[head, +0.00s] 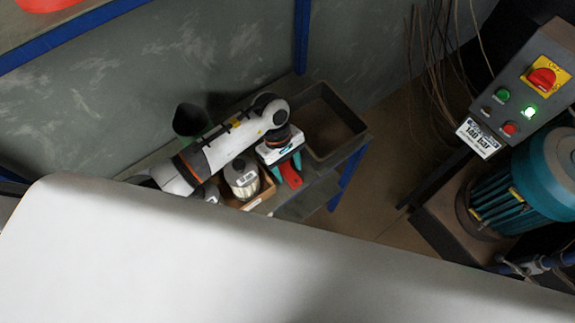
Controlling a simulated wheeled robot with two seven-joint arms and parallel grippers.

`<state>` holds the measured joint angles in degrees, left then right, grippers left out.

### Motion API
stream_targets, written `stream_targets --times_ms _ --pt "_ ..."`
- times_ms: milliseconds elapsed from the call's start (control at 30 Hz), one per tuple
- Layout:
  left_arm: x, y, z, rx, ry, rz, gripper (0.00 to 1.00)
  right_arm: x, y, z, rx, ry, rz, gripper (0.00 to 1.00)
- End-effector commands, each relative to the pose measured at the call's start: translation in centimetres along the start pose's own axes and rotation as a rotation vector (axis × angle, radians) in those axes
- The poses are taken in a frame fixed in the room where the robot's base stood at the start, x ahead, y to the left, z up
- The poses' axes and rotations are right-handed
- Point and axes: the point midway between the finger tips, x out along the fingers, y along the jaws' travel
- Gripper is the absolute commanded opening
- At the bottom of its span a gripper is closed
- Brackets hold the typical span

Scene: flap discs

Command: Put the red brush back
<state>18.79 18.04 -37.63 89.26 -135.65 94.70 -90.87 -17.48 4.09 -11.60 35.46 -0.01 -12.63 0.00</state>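A red thing (291,175), which looks like the red brush, shows directly below my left gripper (285,167). Its near end sticks out toward the lower right and its far end is hidden under the gripper. The teal fingers stand apart, one on each side of it. From above I cannot tell whether they press on it or only straddle it. My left arm reaches in from the left over the shelf. My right gripper is not in view.
A dark open bin (346,137) stands right of the gripper and looks empty. A brown box (267,187) with a white container (242,179) is at the left. A dark cup (188,119) stands behind the arm. A machine with a control panel (520,95) is at the right.

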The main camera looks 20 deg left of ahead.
Motion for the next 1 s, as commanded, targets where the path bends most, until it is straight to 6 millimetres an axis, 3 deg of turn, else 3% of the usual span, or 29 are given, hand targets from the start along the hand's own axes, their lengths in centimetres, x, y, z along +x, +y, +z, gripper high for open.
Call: stream_targets --times_ms 367,467,800,1000 --pt "-0.6 -0.1 -0.1 0.0 -0.001 -0.002 0.5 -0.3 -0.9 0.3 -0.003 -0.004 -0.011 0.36" --pt "-1.9 -0.1 0.1 0.002 -0.004 -0.003 0.5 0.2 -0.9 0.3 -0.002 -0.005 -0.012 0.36" --pt "-9.0 -0.1 0.1 0.003 -0.005 -0.003 0.5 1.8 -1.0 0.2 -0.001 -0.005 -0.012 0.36" --pt "-11.6 -0.1 0.0 0.001 -0.002 -0.001 0.5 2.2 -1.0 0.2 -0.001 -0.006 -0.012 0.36"
